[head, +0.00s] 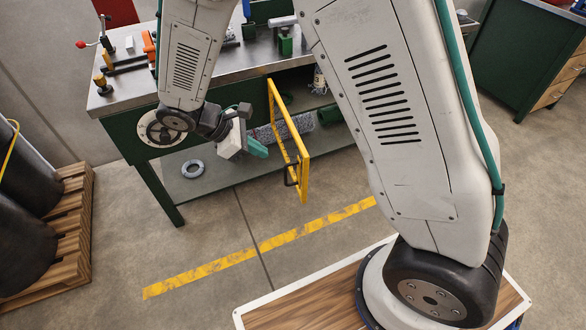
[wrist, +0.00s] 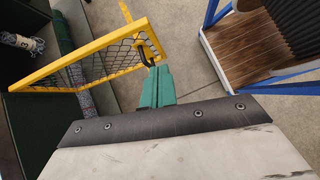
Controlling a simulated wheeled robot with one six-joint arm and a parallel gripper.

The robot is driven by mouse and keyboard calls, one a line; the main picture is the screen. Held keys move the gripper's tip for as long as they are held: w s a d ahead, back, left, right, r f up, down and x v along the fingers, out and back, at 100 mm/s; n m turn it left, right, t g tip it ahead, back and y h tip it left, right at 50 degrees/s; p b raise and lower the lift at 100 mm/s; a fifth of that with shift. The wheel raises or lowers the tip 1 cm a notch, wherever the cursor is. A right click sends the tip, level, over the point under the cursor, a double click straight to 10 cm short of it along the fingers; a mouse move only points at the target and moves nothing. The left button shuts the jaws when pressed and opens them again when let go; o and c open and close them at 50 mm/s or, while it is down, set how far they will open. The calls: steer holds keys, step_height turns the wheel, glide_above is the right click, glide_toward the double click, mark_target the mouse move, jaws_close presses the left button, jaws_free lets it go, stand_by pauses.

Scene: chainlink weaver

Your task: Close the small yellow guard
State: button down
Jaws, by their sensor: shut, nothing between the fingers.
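The small yellow guard (head: 303,167) is a mesh panel in a yellow frame. It stands swung open, jutting out from the front of the green workbench. A dark handle (head: 290,176) sits near its free edge. In the wrist view the guard (wrist: 82,54) runs across the upper left, with its handle (wrist: 149,52) just beyond my fingertips. My gripper (head: 264,152) has teal fingers, shut and empty, left of the guard in the head view. It also shows in the wrist view (wrist: 158,72). I cannot tell whether the fingertips touch the handle.
The workbench top (head: 125,91) carries tools and small parts. A grey ring (head: 193,169) lies on its lower shelf (head: 225,180). A wooden pallet (head: 78,220) with dark drums stands at left. The floor by the yellow stripe (head: 255,250) is clear.

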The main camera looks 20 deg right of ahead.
step_height(320, 180, down, 4)
steer(key=a+r+n+h, duration=0.1)
steer(key=a, duration=0.1)
glide_toward(303, 173)
steer(key=w+f+x, duration=0.1)
steer(key=x, duration=0.4)
steer(key=shift+s+d+r+n, duration=0.25)
steer(key=shift+s+n, duration=0.05)
steer(key=shift+s, duration=0.35)
